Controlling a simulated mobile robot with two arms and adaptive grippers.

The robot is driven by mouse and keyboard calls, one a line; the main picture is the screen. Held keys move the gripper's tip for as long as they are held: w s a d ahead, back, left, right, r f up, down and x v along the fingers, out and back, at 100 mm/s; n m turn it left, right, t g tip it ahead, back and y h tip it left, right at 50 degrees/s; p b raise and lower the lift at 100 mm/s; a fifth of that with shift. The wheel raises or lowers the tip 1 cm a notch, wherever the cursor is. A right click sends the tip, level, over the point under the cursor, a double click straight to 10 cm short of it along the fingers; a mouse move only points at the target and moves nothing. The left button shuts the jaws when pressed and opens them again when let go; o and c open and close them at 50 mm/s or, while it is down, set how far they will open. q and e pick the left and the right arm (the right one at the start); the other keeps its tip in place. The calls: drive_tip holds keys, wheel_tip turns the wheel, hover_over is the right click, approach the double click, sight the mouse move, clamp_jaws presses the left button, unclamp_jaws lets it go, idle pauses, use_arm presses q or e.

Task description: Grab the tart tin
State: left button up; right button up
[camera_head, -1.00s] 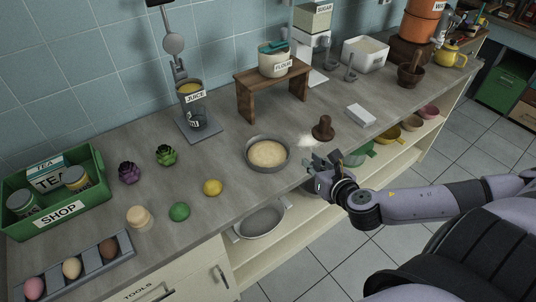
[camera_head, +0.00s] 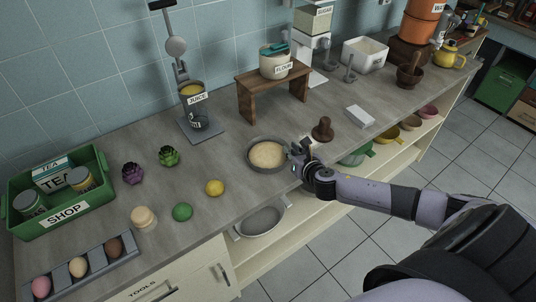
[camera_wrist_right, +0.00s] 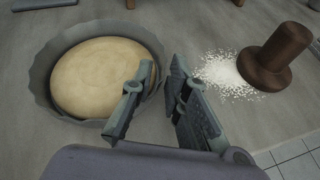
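The tart tin (camera_head: 252,165) is a round grey fluted pan filled with pale dough, near the front edge of the counter. In the right wrist view the tin (camera_wrist_right: 42,76) fills the upper left. My right gripper (camera_head: 298,156) is at the tin's right side. In the wrist view the right gripper (camera_wrist_right: 155,98) has its fingers apart, one overlapping the tin's right rim and the other outside it. I cannot tell whether either finger touches the rim. My left gripper is not in view.
A brown wooden stamp (camera_head: 322,131) stands right of the gripper, beside spilled white powder (camera_wrist_right: 226,74). A wooden stand (camera_head: 243,101) is behind the tin. A lemon (camera_head: 214,188) and a lime (camera_head: 182,212) lie to the left. A white block (camera_head: 359,116) lies farther right.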

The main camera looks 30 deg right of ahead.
drive_tip(key=shift+x, duration=1)
drive_tip(key=shift+s, duration=0.1)
drive_tip(key=shift+c, duration=0.5)
clamp_jaws()
